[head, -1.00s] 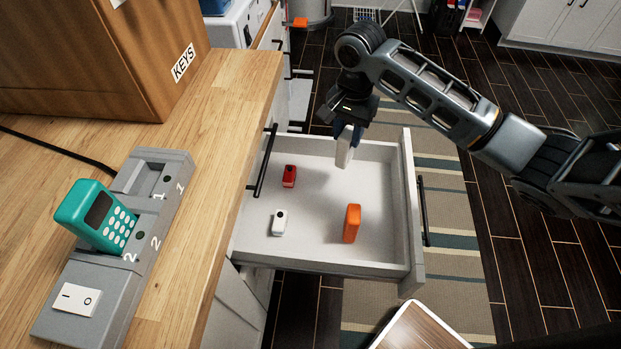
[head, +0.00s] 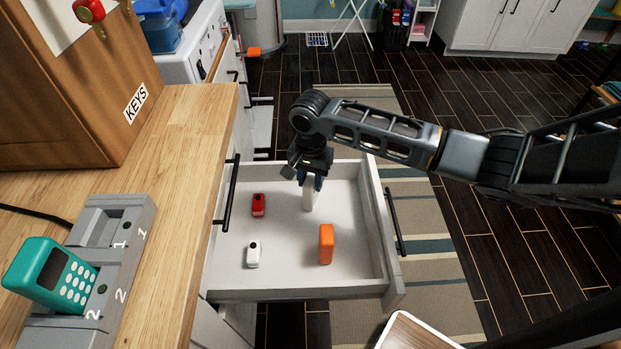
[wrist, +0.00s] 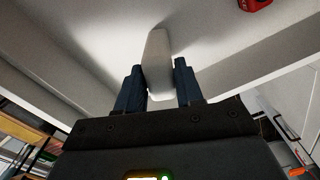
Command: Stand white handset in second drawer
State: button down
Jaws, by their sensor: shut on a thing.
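The white handset (head: 308,194) is upright between the fingers of my gripper (head: 312,180), inside the open drawer (head: 350,283) near its back right. In the wrist view the handset (wrist: 157,62) sits between the two blue fingers of my gripper (wrist: 160,88), its far end at or close to the drawer floor; I cannot tell whether it touches. The drawer also holds a red item (head: 258,205), a small white item (head: 254,254) and an upright orange item (head: 326,244), all apart from the handset.
A grey dock (head: 128,225) with a teal handset (head: 48,275) in slot 2 sits on the wooden counter (head: 190,150). Its slot 1 is empty. A wooden KEYS box (head: 85,100) stands behind. The drawer's middle has bare floor.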

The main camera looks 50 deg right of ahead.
jog(key=c, duration=0.7)
grip_release()
notch_tip(320, 180, up, 12)
jog(key=shift+r+p, duration=0.1)
jog(key=shift+p, duration=0.25)
